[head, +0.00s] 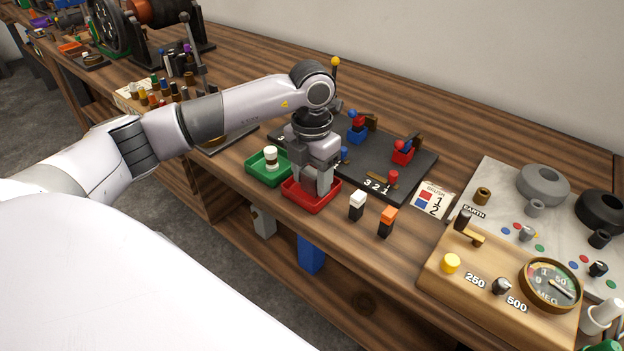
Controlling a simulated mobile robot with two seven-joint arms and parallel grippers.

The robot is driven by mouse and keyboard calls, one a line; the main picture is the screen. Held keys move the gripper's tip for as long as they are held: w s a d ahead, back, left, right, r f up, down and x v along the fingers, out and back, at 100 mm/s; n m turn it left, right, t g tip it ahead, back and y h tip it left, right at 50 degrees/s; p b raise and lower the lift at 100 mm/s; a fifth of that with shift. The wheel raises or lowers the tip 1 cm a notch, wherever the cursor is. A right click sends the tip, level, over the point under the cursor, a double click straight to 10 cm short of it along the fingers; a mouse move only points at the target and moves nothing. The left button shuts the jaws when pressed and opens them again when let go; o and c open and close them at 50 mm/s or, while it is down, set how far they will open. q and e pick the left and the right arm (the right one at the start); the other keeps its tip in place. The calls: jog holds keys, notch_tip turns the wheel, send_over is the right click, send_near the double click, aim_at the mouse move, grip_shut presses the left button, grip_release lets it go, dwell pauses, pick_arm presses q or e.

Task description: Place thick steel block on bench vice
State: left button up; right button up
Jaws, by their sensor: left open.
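My left gripper (318,188) points down with its fingertips inside or just above a small red tray (313,207) at the front edge of the bench. The gripper is open, and its fingers hide part of the tray floor. I cannot make out a thick steel block in or under the fingers. No bench vice can be clearly recognised in this view. My right gripper is not in view.
A green tray (268,178) with a white-and-brown part (271,158) stands left of the red tray. A white-topped part (357,205) and an orange-topped part (387,220) stand to its right. A black numbered board (410,164) lies behind. A wooden meter box (500,290) is at right.

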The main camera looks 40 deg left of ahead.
pick_arm(q)
grip_shut()
jog(key=shift+w+r, duration=0.1)
